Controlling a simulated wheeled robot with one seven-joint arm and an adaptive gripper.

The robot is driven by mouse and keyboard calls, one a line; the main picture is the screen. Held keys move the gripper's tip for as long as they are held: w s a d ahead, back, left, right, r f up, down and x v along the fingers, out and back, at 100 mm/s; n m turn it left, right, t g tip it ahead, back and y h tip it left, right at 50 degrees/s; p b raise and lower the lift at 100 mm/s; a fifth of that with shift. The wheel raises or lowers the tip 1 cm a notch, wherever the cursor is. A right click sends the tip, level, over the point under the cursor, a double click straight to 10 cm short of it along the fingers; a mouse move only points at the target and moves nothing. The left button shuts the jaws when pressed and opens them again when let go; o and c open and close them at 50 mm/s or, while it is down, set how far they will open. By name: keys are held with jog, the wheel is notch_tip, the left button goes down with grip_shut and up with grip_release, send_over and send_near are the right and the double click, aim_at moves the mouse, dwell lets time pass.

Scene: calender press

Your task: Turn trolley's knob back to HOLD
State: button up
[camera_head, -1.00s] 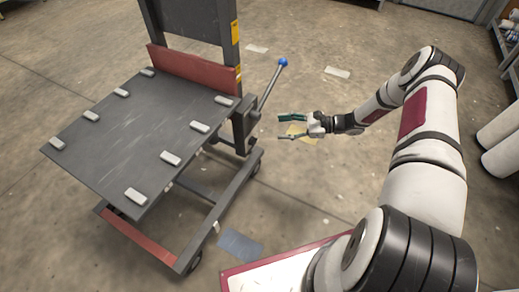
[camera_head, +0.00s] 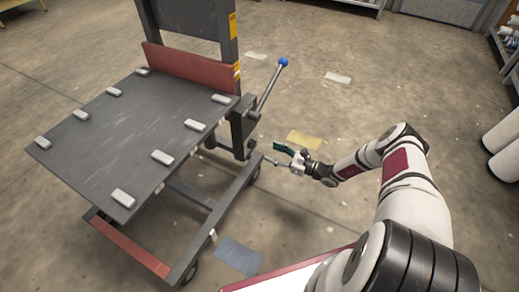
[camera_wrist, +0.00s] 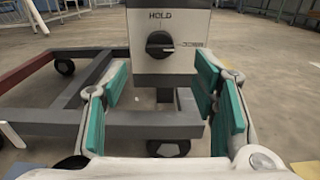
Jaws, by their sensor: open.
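The knob's grip bar lies about level, towards the right label. My gripper (camera_wrist: 163,88) is open and empty, its green-padded fingers either side of and below the knob, not touching it. In the head view my gripper (camera_head: 275,157) is right of the mast's foot.
A lever with a blue ball (camera_head: 283,61) rises from the mast's right side. Several pale blocks (camera_head: 162,157) lie along the deck's edges. The trolley's base rail (camera_wrist: 120,122) runs below the panel.

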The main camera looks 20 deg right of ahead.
aim_at(255, 145)
jog(key=b+x, duration=0.1)
jog(key=x, duration=0.6)
jog(key=shift+f+b, duration=0.1)
jog(key=shift+b, duration=0.2)
jog(key=shift+c, duration=0.6)
jog(key=c, duration=1)
